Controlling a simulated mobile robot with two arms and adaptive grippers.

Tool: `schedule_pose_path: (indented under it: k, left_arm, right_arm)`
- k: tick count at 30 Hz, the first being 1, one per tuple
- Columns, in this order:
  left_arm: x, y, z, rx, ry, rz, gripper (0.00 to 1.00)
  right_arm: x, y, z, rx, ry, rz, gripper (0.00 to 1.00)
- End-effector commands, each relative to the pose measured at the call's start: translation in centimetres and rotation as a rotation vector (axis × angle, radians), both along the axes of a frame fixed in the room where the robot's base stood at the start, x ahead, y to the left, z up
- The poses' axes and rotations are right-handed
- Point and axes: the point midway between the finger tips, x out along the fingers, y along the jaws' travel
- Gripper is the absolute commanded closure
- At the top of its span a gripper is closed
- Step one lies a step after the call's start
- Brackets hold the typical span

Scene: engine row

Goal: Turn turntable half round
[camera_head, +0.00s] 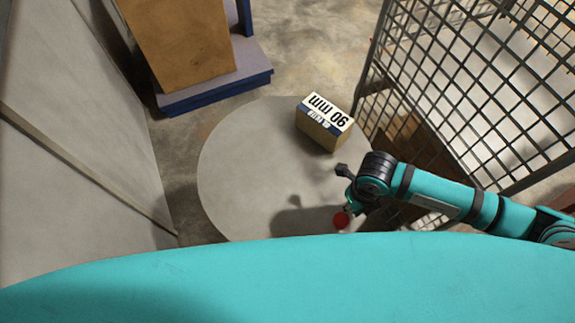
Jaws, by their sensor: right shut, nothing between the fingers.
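The turntable is a round, light grey disc (235,165) at floor level in the middle of the view. A tan box with a white and blue "90 mm" label (325,125) stands near its far right edge, the lettering upside down in the picture. A small round red knob (341,219) shows near the disc's front right edge. My right gripper (347,203) is just above and beside the knob, shut with nothing in it. I cannot tell whether it touches the knob. My left gripper is out of view.
A wire mesh cage (470,70) stands close on the right. A grey panel wall (75,120) rises on the left. A brown carton (180,45) sits on a blue-edged platform (215,90) behind. Most of the disc's left side is clear.

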Motion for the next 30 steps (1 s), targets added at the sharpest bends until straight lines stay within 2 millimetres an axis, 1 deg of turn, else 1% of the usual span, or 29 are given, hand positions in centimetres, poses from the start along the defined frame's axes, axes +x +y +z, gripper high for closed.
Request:
schedule_pose_path:
  k: [11, 14, 24, 30]
  left_arm:
    - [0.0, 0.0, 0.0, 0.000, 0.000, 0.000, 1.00]
    - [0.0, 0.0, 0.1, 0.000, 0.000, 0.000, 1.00]
    - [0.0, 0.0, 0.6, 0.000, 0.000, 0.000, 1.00]
    - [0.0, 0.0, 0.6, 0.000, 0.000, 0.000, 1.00]
  right_arm:
    - [-0.1, 0.1, 0.0, 0.000, 0.000, 0.000, 1.00]
    - [-0.5, 0.6, 0.0, 0.001, 0.000, 0.001, 1.00]
    - [-2.6, 3.1, 0.0, 0.002, 0.002, 0.001, 1.00]
    - [-2.8, 3.4, 0.0, -0.001, 0.000, 0.000, 1.00]
